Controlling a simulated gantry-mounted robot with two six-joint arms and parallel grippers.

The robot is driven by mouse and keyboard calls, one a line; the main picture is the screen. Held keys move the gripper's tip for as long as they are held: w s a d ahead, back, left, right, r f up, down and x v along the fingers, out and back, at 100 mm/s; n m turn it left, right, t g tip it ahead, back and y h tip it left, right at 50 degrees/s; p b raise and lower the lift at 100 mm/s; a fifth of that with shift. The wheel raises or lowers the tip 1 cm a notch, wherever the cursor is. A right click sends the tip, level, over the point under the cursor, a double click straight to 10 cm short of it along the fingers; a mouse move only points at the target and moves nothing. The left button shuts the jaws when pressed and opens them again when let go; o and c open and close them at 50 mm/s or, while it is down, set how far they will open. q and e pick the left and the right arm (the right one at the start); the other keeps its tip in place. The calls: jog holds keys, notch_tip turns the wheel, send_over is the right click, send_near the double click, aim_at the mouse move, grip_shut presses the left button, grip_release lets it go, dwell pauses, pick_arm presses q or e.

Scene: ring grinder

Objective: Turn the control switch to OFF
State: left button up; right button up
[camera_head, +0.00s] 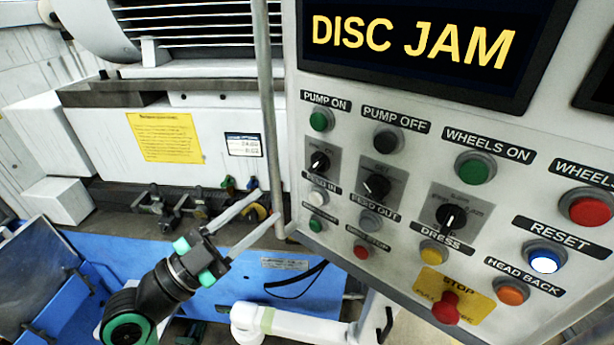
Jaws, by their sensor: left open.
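The control panel (400,145) fills the right side of the head view. It carries three black rotary switches on grey plates: a left one (319,162), a middle one (376,185) and a right one (451,216). The small print on their plates is too blurred to tell which is the control switch or which position reads OFF. My left gripper (268,205) is open and empty, with two long pale fingers apart. It is left of the panel's lower left edge and appears not to touch any switch. My right gripper is not in view.
A display (412,42) above the switches reads DISC JAM. Several push buttons surround the switches, including the lit RESET button (544,258) and a red stop knob (446,308). A vertical grey pole (268,110) runs along the panel's left side. A blue machine base (140,262) lies below.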

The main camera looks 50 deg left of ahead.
aim_at(313, 168)
pick_arm(q)
jog(key=b+x, duration=0.2)
jog(key=x, duration=0.8)
jog(key=shift+w, duration=0.2)
grip_shut()
